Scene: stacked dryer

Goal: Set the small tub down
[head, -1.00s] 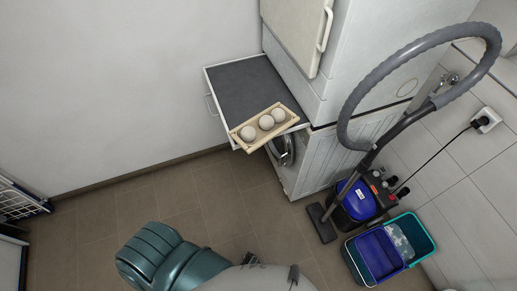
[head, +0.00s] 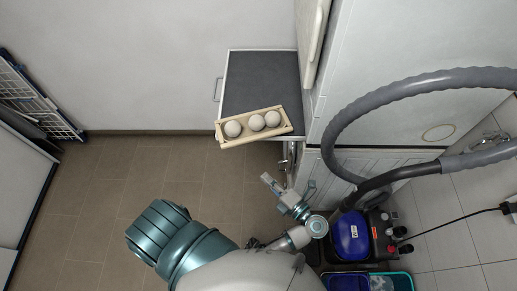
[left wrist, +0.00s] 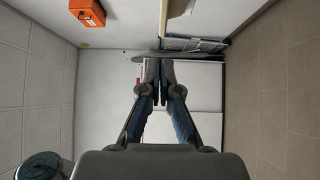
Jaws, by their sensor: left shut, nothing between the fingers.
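The small tub (head: 283,131), a pale wood-coloured tray with three light balls in it, lies slightly tilted in the picture across the front edge of the dark pull-out shelf (head: 262,80). Part of it juts past that edge. My left gripper (head: 271,183) is below and apart from the tub in the head view, in front of the machines. In the left wrist view its fingers (left wrist: 160,88) are together with nothing between them. My right gripper is not in view.
The stacked machines (head: 420,75) stand to the right. A blue vacuum (head: 352,235) with a thick grey hose (head: 345,115) stands close to my left gripper. A drying rack (head: 35,95) is at the left. The floor (head: 110,180) between is open.

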